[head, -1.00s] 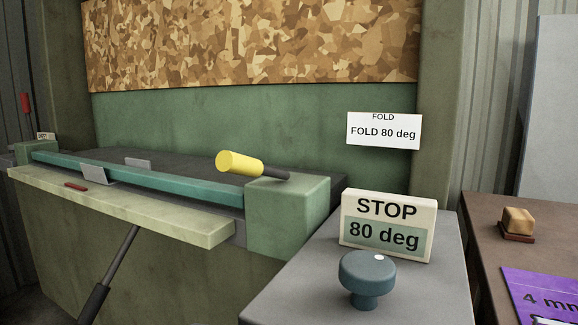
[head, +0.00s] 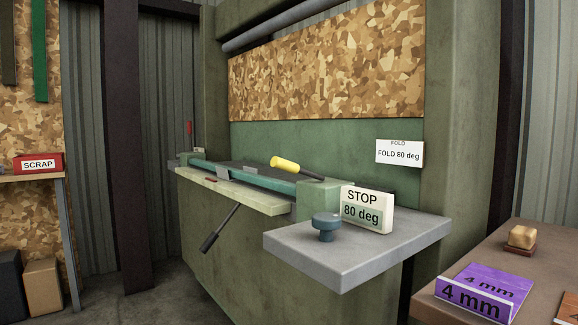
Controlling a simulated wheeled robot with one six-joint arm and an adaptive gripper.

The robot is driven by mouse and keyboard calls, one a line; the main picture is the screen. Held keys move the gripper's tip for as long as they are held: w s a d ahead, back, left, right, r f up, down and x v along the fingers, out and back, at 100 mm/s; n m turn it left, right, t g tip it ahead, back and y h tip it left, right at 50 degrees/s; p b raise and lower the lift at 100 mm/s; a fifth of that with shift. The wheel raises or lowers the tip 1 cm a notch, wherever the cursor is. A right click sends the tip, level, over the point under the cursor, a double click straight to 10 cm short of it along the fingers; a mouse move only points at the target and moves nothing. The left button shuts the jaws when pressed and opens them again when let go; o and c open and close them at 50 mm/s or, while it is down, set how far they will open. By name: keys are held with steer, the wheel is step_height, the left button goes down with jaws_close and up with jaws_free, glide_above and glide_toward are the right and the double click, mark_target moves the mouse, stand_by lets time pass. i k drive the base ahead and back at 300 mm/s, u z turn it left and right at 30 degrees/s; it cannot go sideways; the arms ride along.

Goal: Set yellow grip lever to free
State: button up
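The yellow grip lever (head: 285,163) is on the green folding machine, near the right end of its teal clamp bar (head: 252,178). Its yellow grip points left and slightly up, and its dark shaft runs right toward the green end block (head: 322,193). No marking for a free position is readable. My gripper is not in view.
A grey shelf (head: 360,255) with a blue-grey knob (head: 326,227) and a "STOP 80 deg" sign (head: 366,210) juts out in front. A brown table (head: 450,275) with a purple "4 mm" block (head: 485,290) stands at right. A red SCRAP bin (head: 38,163) is at left.

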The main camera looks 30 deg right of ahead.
mark_target(283, 164)
steer(key=u, duration=0.5)
steer(key=i, duration=0.9)
steer(key=z, duration=1.55)
steer(key=k, duration=0.5)
steer(key=z, duration=1.3)
steer(key=k, duration=0.9)
steer(key=u, duration=0.95)
steer(key=i, duration=0.5)
